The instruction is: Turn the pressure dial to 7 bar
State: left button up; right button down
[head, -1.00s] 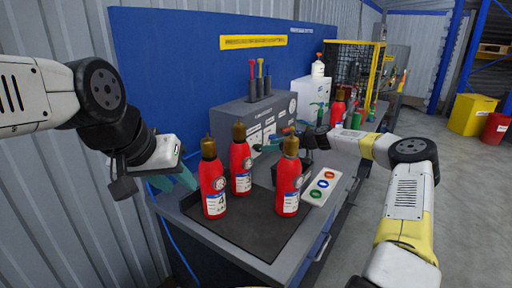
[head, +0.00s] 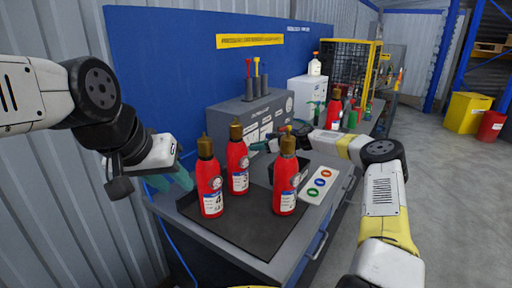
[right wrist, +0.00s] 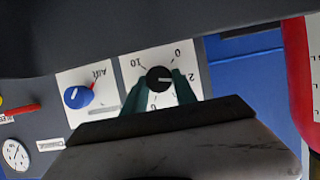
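The pressure dial (right wrist: 160,79) is a black round knob on a white scale plate. Its white mark points right, toward the 2. My right gripper (right wrist: 160,84) has one teal finger on either side of the knob; whether they touch it I cannot tell. In the head view the right gripper (head: 272,142) is at the front of the grey control console (head: 235,118), partly behind an extinguisher, and the dial is hard to make out. My left gripper (head: 172,180) is apart from everything, beside the bench's left edge, its teal fingers spread and empty.
Three red extinguishers (head: 209,190) stand on a dark mat (head: 250,228) in front of the console. A blue knob (right wrist: 78,96) and a small gauge (right wrist: 15,155) sit beside the dial. A plate with coloured rings (head: 319,184) lies to the right.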

dwell(0.3)
jog(key=shift+w+d+m+g+y, duration=0.15)
jog(key=shift+m+g+y, duration=0.4)
jog(key=shift+m, duration=0.6)
jog(key=shift+w+d+m+g+y, duration=0.1)
jog(key=shift+m+g+y, duration=0.45)
jog(key=shift+m, duration=0.6)
jog(key=c, duration=1)
grip_release()
jog(key=v, duration=0.7)
jog(key=shift+d, duration=0.35)
